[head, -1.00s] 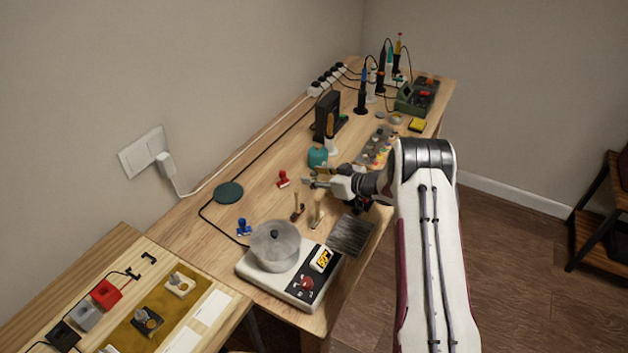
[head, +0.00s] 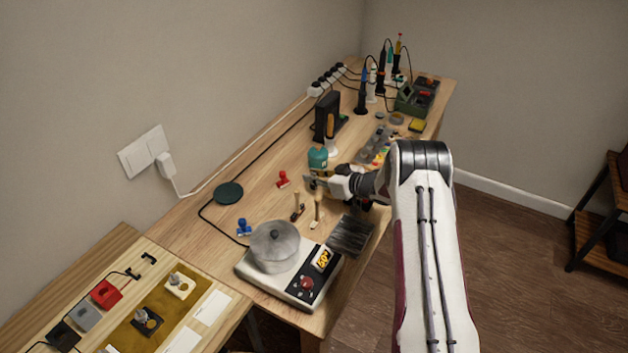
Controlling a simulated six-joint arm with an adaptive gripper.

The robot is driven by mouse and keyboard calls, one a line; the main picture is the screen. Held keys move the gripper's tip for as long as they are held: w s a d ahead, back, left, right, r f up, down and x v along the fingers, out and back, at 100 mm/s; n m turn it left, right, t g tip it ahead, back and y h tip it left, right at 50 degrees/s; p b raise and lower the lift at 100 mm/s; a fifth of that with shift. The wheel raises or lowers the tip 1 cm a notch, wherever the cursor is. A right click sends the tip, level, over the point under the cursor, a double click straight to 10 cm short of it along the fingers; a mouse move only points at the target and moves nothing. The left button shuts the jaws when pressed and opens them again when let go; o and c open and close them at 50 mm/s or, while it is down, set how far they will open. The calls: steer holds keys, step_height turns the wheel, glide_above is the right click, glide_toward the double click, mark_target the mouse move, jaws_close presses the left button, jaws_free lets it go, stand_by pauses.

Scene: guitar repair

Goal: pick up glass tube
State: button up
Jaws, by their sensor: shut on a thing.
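My gripper (head: 314,184) is over the middle of the workbench, with its fingers pointing left. It is shut on a small, pale thing at its fingertips, which I take to be the glass tube (head: 318,171). It is too small and too see-through to make out its outline. A teal container (head: 318,156) is directly behind it in the picture and overlaps it. I cannot tell whether the tube touches the bench or is clear of it. My arm comes in from the right and hides part of the bench.
A scale with a pot (head: 274,246) stands near the front. Two small wooden-handled tools (head: 317,212) and a dark plate (head: 350,235) lie close below my gripper. A red piece (head: 282,179) lies to its left. A black box (head: 326,116) and soldering tools (head: 362,95) stand farther back.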

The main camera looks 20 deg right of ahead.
steer(key=shift+r, duration=0.15)
steer(key=shift+r, duration=4.9)
steer(key=shift+a, duration=0.1)
